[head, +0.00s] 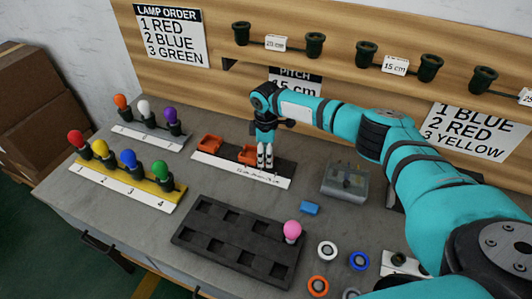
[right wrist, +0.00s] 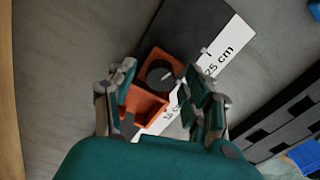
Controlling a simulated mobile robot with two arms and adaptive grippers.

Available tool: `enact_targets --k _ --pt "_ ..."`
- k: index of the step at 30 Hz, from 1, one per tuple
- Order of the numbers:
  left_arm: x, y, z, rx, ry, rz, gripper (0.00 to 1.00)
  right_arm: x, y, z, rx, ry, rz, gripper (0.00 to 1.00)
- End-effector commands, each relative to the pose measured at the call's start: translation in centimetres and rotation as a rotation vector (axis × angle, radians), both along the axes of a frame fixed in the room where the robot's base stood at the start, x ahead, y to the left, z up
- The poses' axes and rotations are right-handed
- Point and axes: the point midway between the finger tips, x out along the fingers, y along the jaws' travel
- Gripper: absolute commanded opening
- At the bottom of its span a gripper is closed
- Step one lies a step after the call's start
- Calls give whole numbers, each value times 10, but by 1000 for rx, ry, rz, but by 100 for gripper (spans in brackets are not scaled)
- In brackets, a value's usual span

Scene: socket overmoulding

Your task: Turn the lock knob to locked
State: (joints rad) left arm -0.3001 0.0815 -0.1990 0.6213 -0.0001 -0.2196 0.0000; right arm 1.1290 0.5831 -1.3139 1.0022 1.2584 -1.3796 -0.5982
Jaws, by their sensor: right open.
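The lock knob (right wrist: 160,76) is a dark round knob with a small pale mark, on top of an orange block (right wrist: 145,105) in the right wrist view. The mark points toward the right side of that picture. In the head view the orange block (head: 246,153) sits on a dark rail with a white scale strip (head: 225,172). A second orange block (head: 209,142) is on the rail to its left. My right gripper (head: 265,163) is open and points down at the right-hand block, its fingers on either side of the knob in the wrist view. The knob is hidden in the head view.
A black tray (head: 205,238) with a pink bulb (head: 292,231) is in front. Coloured bulbs stand on a yellow rack (head: 127,182) to the left.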

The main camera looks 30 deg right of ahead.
Motion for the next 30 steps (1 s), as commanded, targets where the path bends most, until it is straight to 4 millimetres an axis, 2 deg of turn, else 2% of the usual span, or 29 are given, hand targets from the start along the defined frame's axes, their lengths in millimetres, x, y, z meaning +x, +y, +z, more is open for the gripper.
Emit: enact_targets --k 1,12,13,20,29,30 --pt "0 -1 0 -1 -1 0 29 0 0 0 0 0 0 50" --pt "0 -2 0 -2 0 0 29 0 0 0 0 0 0 2" --pt "0 -2 0 -2 0 0 29 0 0 0 0 0 0 0" --pt "0 -2 17 -3 1 0 29 -1 1 4 2 3 -110 0" --pt "0 -2 16 -3 2 -1 29 1 0 1 1 -1 -135 0" --pt "0 -2 16 -3 2 -1 29 1 0 1 1 -1 -135 32"
